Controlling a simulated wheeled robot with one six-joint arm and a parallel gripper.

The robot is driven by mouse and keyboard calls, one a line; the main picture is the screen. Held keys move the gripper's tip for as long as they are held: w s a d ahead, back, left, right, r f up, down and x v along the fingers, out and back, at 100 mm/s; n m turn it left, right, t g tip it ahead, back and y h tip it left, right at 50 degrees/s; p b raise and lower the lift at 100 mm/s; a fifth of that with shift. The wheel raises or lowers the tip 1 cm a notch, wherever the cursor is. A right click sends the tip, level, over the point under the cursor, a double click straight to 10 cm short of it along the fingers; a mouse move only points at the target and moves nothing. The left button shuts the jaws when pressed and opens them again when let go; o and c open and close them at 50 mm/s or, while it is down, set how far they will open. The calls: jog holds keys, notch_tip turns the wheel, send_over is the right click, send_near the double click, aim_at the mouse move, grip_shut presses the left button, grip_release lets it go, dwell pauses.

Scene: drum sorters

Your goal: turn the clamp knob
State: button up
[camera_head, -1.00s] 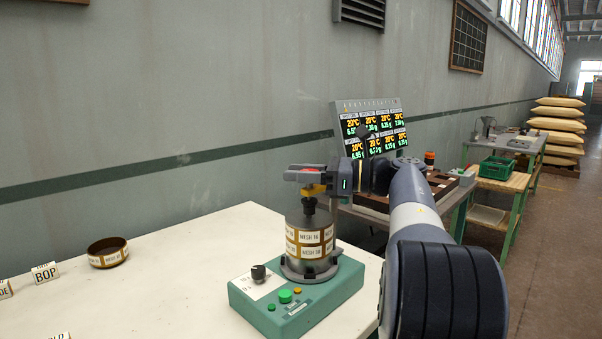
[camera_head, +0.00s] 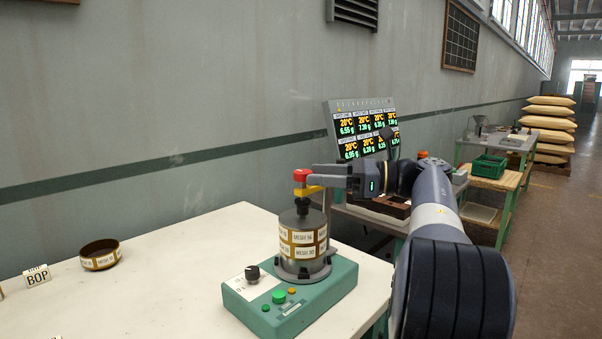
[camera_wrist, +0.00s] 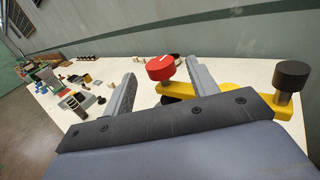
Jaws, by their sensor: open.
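The clamp knob (camera_head: 302,174) is a round red knob on a yellow bar (camera_head: 309,190), above a sieve stack (camera_head: 303,240) with a dark lid. The stack stands on a green machine base (camera_head: 290,300) with buttons. My gripper (camera_head: 318,175) is level with the knob, just right of it, its fingers pointing left. In the wrist view the red knob (camera_wrist: 160,67) shows between the two open fingers (camera_wrist: 163,85), towards their tips. A black knob (camera_wrist: 292,75) sits at the bar's other end, right of the right finger. I cannot tell whether a finger touches the knob.
The white table (camera_head: 170,270) is mostly clear left of the machine. An open brass sieve ring (camera_head: 100,254) and a BOP card (camera_head: 37,276) stand there. A display panel (camera_head: 362,130) stands behind my arm. A green crate (camera_head: 489,166) is farther right.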

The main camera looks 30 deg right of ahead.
aim_at(295, 171)
jog(key=shift+v, duration=2.35)
jog(key=shift+w, duration=0.1)
jog(key=x, duration=1)
jog(key=shift+a, duration=0.2)
jog(key=shift+w+a, duration=0.15)
jog(key=shift+w, duration=0.05)
